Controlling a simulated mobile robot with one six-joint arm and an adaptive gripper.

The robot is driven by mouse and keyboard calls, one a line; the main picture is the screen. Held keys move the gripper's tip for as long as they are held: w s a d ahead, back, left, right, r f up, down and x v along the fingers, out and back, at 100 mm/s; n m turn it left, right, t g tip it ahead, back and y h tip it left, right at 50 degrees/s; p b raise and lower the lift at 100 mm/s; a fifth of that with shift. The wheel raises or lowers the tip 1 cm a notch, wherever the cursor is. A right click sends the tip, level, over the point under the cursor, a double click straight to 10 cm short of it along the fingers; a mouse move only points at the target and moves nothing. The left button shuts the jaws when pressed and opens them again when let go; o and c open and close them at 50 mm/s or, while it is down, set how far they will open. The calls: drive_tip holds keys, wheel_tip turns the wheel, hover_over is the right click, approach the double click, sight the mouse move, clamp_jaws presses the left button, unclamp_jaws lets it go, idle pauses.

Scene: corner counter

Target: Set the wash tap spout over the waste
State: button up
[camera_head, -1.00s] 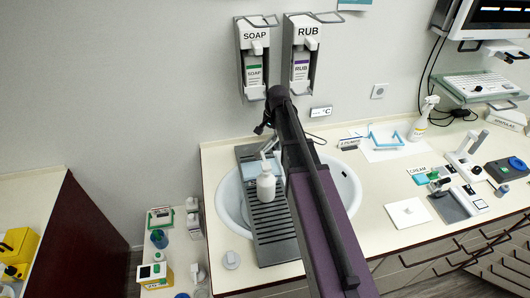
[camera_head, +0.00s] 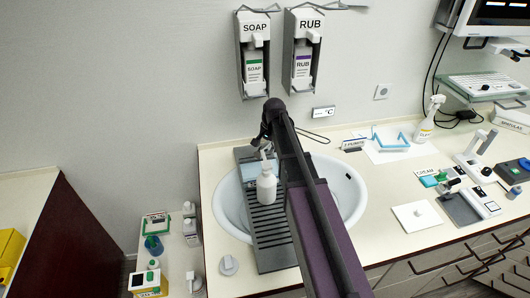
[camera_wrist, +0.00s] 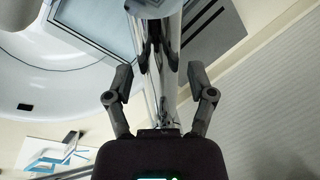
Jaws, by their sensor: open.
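The wash tap (camera_wrist: 157,75) shows as a chrome column or spout in the wrist view, running up the middle between my fingers. My gripper (camera_wrist: 160,82) is open, with one finger on each side of the chrome; I cannot tell whether they touch it. In the head view my arm hides most of the tap; a thin lever-like loop (camera_head: 313,137) shows just right of it. The white oval basin (camera_head: 348,190) lies under and right of my arm. The waste is not visible, so I cannot tell where the spout points relative to it.
A slatted grey drainer (camera_head: 268,222) spans the basin's left part and bears a white pump bottle (camera_head: 266,187). Soap (camera_head: 254,65) and rub (camera_head: 303,60) dispensers hang on the wall behind. A blue frame (camera_head: 390,140) and a white square plate (camera_head: 417,215) lie on the counter to the right.

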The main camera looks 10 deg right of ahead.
drive_tip(key=shift+f+b, duration=0.3)
drive_tip(key=shift+f, duration=0.2)
drive_tip(key=shift+a, duration=0.1)
clamp_jaws()
